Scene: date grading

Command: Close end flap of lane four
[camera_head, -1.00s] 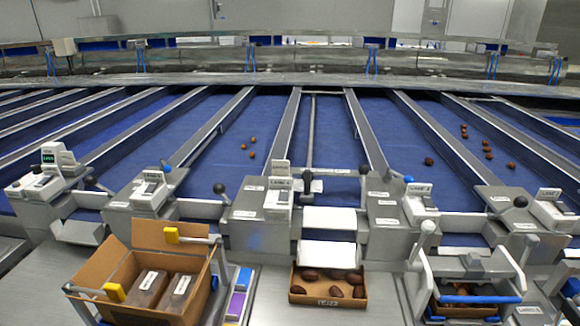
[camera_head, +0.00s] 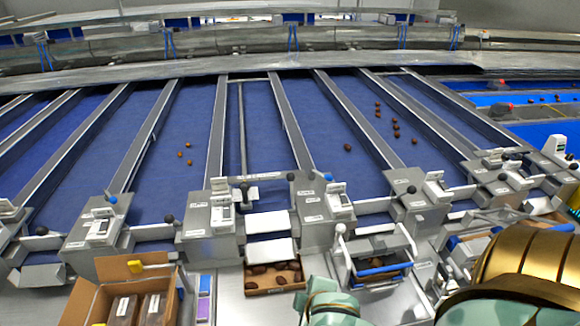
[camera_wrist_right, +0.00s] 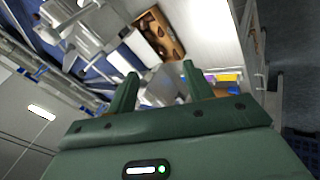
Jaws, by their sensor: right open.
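A pair of white plates lies between two grey control units in the head view: an upper plate (camera_head: 267,222) and a lower plate (camera_head: 271,250) that slopes over a cardboard box of dates (camera_head: 273,292). They look like a lowered end flap and chute; the lane labels are too small to read now. A lever with a black knob (camera_head: 245,188) stands behind the upper plate. My right gripper (camera_head: 322,290) is low in the head view, right of the box and apart from the plates. In the wrist view its green fingers (camera_wrist_right: 158,70) are open and empty. My left gripper is not in view.
An open carton (camera_head: 85,300) with packs stands at lower left. A stand with white and blue handles (camera_head: 375,262) is right of the date box. Blue lanes (camera_head: 180,190) carry a few loose dates. Grey lane dividers and control units (camera_head: 210,215) line the front edge.

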